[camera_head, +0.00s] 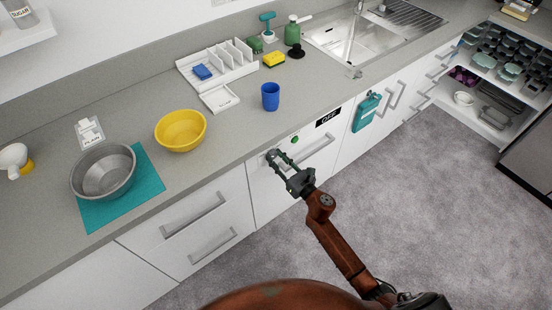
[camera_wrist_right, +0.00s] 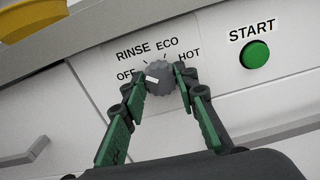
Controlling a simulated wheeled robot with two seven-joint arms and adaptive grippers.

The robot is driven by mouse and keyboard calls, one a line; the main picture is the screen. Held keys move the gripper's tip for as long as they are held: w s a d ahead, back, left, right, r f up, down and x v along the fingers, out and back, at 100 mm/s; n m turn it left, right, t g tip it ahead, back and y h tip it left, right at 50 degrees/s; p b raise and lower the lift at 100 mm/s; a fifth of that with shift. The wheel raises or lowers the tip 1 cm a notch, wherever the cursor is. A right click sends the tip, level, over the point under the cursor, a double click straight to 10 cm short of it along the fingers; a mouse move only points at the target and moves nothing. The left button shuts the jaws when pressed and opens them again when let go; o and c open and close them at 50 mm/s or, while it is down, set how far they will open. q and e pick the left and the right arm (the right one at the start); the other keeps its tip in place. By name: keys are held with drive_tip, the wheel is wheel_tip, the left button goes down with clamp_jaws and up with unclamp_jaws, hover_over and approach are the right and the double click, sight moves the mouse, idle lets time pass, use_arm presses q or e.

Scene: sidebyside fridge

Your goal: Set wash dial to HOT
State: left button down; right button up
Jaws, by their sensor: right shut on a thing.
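The wash dial (camera_wrist_right: 160,76) is a grey ribbed knob on the white front panel. Its white mark is on the left side, towards the OFF label (camera_wrist_right: 125,76). RINSE, ECO and the HOT label (camera_wrist_right: 189,54) are printed around it, with HOT at the upper right. My right gripper (camera_wrist_right: 160,82) has its green-padded fingers on either side of the dial, shut on it. In the head view the right gripper (camera_head: 275,157) reaches the panel below the counter edge. A small black display (camera_head: 328,116) there reads OFF. My left gripper is not in view.
A green START button (camera_wrist_right: 255,54) is right of the dial, and a bar handle (camera_head: 314,148) runs beside my gripper in the head view. A blue cup (camera_head: 270,97) and a yellow bowl (camera_head: 181,130) stand on the counter above. The floor at right is clear.

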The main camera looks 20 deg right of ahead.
drive_tip(key=m, duration=0.3)
drive_tip(key=m+p, duration=0.1)
drive_tip(key=m, duration=0.2)
drive_tip(key=shift+d+m, duration=0.1)
drive_tip(key=shift+m, duration=0.2)
drive_tip(key=m+p, duration=0.2)
drive_tip(key=m, duration=0.4)
drive_tip(key=m+p, duration=0.3)
drive_tip(key=m, duration=0.3)
drive_tip(key=shift+f+m, duration=0.1)
drive_tip(key=shift+m, duration=0.2)
drive_tip(key=m+p, duration=0.2)
drive_tip(key=m, duration=0.1)
drive_tip(key=shift+f+m, duration=0.1)
drive_tip(key=shift+m, duration=0.3)
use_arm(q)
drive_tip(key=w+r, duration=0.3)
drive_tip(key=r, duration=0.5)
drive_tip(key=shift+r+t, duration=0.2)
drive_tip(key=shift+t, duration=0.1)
use_arm(e)
drive_tip(key=shift+f+m, duration=0.1)
drive_tip(key=shift+m, duration=0.7)
use_arm(q)
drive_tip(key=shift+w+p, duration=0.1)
drive_tip(key=shift+p, duration=0.2)
use_arm(e)
drive_tip(key=o, duration=1.2)
drive_tip(key=shift+c, duration=0.2)
